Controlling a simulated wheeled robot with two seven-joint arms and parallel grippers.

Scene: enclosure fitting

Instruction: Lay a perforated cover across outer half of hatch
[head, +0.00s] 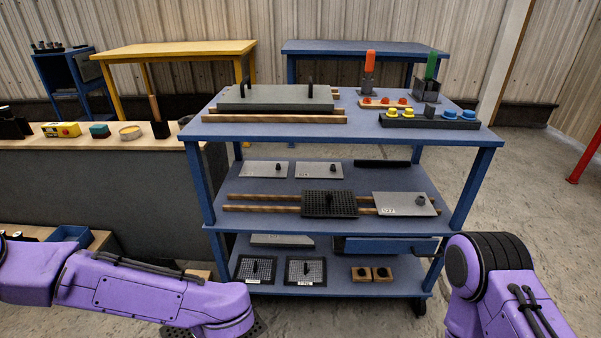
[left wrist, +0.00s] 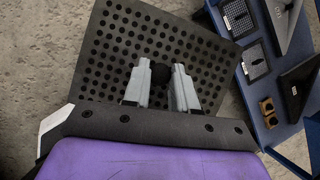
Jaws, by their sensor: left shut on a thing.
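My left gripper (left wrist: 160,70) is shut on the dark knob of a black perforated cover (left wrist: 115,48). The cover is a wide sheet with rows of round holes, held over the floor beside the cart. In the head view only edges of the cover (head: 260,327) show under my purple left arm. A smaller black perforated plate with a knob (head: 329,204) lies across two wooden rails on the cart's middle shelf, beside a grey plate (head: 404,204). I cannot tell which part is the hatch. My right arm shows at the lower right, but its gripper is out of view.
The blue cart (head: 345,136) has a thick grey slab (head: 275,98) with two black handles on wooden strips on top. Small mesh plates (head: 305,270) and wooden blocks (head: 371,274) lie on its bottom shelf. A long bench (head: 95,146) stands at left.

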